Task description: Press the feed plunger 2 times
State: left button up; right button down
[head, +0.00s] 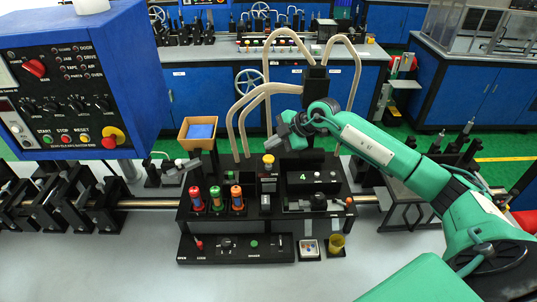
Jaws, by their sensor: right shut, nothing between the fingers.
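My right gripper (273,146) reaches in from the right over the black machine bench (330,222), with its fingers shut and empty. Its fingertips are close above a yellow-topped knob (268,159) on a dark post, which looks like the feed plunger. I cannot tell whether they touch it. A green number 4 (303,176) is lit on a black box to the right of the knob. My left gripper does not show.
Three capped bottles (216,198) stand at the bench's left front. A control cabinet (80,80) hangs at upper left. Beige hoses (247,105) arch behind the gripper. A tan box (197,133) stands behind left. A yellow cup (337,242) is in front right.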

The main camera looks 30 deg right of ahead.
aim_at(272, 158)
notch_tip(272, 158, up, 3)
jog(key=shift+r+p, duration=0.15)
jog(key=shift+p, duration=0.75)
